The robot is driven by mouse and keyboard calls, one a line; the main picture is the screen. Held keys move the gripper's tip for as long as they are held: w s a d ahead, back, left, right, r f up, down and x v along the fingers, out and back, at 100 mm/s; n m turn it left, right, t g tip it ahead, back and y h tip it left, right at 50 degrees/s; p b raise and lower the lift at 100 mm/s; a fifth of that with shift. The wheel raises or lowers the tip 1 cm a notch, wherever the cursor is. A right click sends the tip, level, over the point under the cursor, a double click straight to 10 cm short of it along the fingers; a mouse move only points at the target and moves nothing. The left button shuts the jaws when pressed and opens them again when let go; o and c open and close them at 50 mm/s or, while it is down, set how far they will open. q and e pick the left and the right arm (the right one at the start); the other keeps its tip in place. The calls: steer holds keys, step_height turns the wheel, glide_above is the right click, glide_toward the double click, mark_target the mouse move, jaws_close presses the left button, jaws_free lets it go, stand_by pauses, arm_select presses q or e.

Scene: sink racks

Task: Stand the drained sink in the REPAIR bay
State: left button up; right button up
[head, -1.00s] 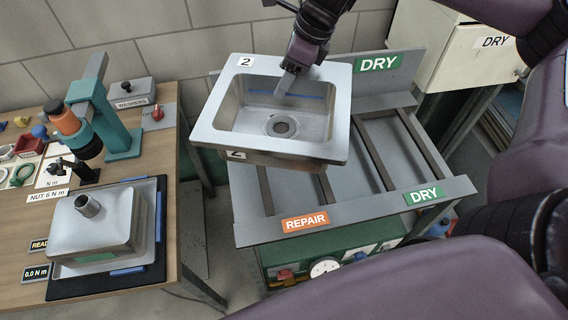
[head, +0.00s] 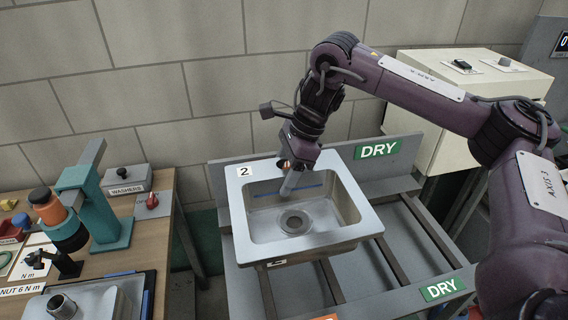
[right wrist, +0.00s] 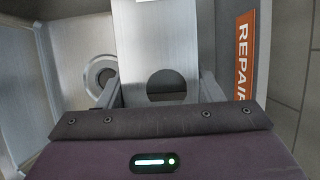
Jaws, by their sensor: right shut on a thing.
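The grey metal sink (head: 262,226), marked 2, is upright and roughly level over the left part of the rack (head: 395,296). A round drain hole shows in its floor, and a blue line runs along its inner back wall. My right gripper (head: 288,187) comes down at the sink's back side and is shut on it. In the right wrist view its fingers flank a grey metal piece with a round hole. The orange REPAIR label (right wrist: 243,52) is right of the fingers there; the head view cuts it off. I cannot tell whether the sink touches the rack. My left gripper is out of view.
Green DRY labels mark the rack's back board (head: 378,149) and front rail (head: 443,290). Slats divide its bays; those right of the sink look empty. A cream cabinet (head: 470,95) stands back right. The wooden bench (head: 160,222) at left holds a teal tool stand (head: 108,205).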

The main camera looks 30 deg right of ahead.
mark_target(304, 175)
steer(key=shift+f+p, duration=0.3)
steer(key=shift+f, duration=6.05)
steer(key=o, duration=1.8)
steer(key=shift+s+f, duration=0.1)
steer(key=shift+c, duration=0.2)
steer(key=b+v, duration=0.2)
steer(key=v, duration=0.5)
steer(key=shift+d+r, duration=0.1)
steer(key=shift+r, duration=0.1)
steer(key=p+v, duration=0.1)
steer(key=v, duration=0.2)
steer(key=shift+r, duration=0.3)
steer(key=shift+d+r+p, duration=0.3)
steer(key=shift+r+p, duration=0.15)
steer(key=shift+r, duration=0.1)
